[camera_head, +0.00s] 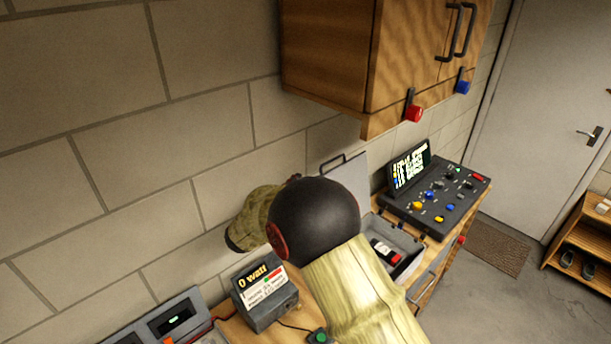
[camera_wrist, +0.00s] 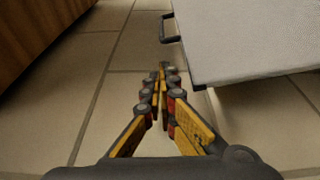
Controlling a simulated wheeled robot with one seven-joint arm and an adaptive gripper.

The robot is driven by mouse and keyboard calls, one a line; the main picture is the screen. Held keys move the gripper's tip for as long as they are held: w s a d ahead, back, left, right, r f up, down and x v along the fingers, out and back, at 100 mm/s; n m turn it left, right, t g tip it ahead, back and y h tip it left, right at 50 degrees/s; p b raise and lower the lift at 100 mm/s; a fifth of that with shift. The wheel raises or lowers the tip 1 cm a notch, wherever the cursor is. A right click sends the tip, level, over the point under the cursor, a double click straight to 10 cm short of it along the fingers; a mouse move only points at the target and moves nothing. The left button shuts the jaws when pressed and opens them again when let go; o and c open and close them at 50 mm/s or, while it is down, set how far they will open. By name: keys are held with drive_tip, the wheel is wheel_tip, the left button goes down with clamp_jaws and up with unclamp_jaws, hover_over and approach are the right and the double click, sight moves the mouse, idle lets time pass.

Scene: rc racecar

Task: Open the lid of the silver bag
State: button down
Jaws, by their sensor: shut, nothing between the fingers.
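The silver bag is a grey case on the counter, right of my arm in the head view. Its lid (camera_head: 348,178) stands raised against the wall, with a dark handle on its upper edge. The open lower part (camera_head: 408,239) shows a red and white item inside; my arm hides part of the case. In the wrist view the pale lid (camera_wrist: 255,45) fills the upper right, with its dark handle (camera_wrist: 168,28) at the left edge. My gripper (camera_wrist: 162,76) is shut and empty, left of and apart from the lid. The gripper's fingers are hidden in the head view.
A wooden cabinet (camera_head: 330,50) hangs above the case. A black control panel (camera_head: 437,200) stands to its right. A watt meter box (camera_head: 266,298) and another grey device (camera_head: 170,320) stand at the left. The tiled wall (camera_head: 110,180) is close behind.

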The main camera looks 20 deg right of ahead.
drive_tip(key=x, duration=0.9)
drive_tip(key=shift+w+d, duration=0.15)
drive_tip(key=shift+d, duration=0.05)
drive_tip(key=s+d+r+m+p, duration=0.1)
drive_tip(key=s+d, duration=0.1)
drive_tip(key=s, duration=0.4)
drive_tip(key=shift+s+d+r+p, duration=0.15)
drive_tip(key=shift+s+r+p, duration=0.15)
drive_tip(key=shift+p, duration=0.1)
